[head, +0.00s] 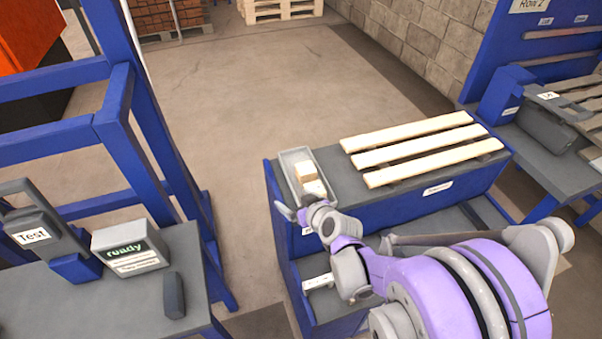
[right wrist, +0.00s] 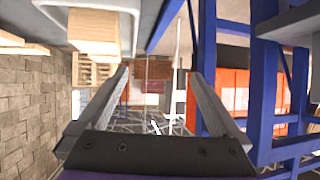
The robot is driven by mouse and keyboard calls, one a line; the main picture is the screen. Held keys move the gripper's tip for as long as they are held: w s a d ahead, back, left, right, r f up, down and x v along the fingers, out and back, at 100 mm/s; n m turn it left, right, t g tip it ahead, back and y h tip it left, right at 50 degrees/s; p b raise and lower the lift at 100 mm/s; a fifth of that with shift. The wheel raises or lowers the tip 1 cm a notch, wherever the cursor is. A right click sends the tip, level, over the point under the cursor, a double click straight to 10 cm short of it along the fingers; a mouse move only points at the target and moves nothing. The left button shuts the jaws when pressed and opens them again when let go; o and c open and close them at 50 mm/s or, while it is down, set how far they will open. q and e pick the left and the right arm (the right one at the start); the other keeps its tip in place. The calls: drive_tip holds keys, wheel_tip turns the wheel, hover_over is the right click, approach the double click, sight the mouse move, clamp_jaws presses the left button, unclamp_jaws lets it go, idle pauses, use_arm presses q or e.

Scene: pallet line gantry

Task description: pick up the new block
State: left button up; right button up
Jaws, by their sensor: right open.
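Light wooden blocks (head: 305,172) lie in a grey tray (head: 284,158) on the near left end of the blue bench; a paler one (head: 315,187) is nearer to me. I cannot tell which is the new block. My right gripper (head: 295,208) is at the tray's near end, partly hidden by its own wrist. In the right wrist view, my right gripper (right wrist: 157,72) is open with nothing between its fingers. A wooden block (right wrist: 95,30) shows there up and left of the fingers, apart from them, beside the tray's rim (right wrist: 55,40). My left gripper is not in view.
Wooden slats (head: 410,142) lie on the bench (head: 420,200) right of the tray. A grey case (head: 550,128) sits at right. Open floor (head: 260,90) lies beyond.

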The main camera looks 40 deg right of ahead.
sight(308, 171)
drive_tip(key=d+h, duration=0.1)
drive_tip(key=d, duration=0.2)
drive_tip(key=d+f+m+t+h, duration=0.1)
drive_tip(key=d, duration=0.2)
drive_tip(key=w+d+h, duration=0.1)
drive_tip(key=d, duration=0.2)
drive_tip(key=shift+d+f+m, duration=0.25)
drive_tip(key=shift+d+m, duration=0.05)
drive_tip(key=shift+m, duration=0.1)
drive_tip(key=x, duration=1)
drive_tip(key=shift+w+a+p, duration=0.15)
drive_tip(key=shift+w+p, duration=0.15)
drive_tip(key=shift+p, duration=0.05)
drive_tip(key=shift+s, duration=0.1)
drive_tip(key=c, duration=1.4)
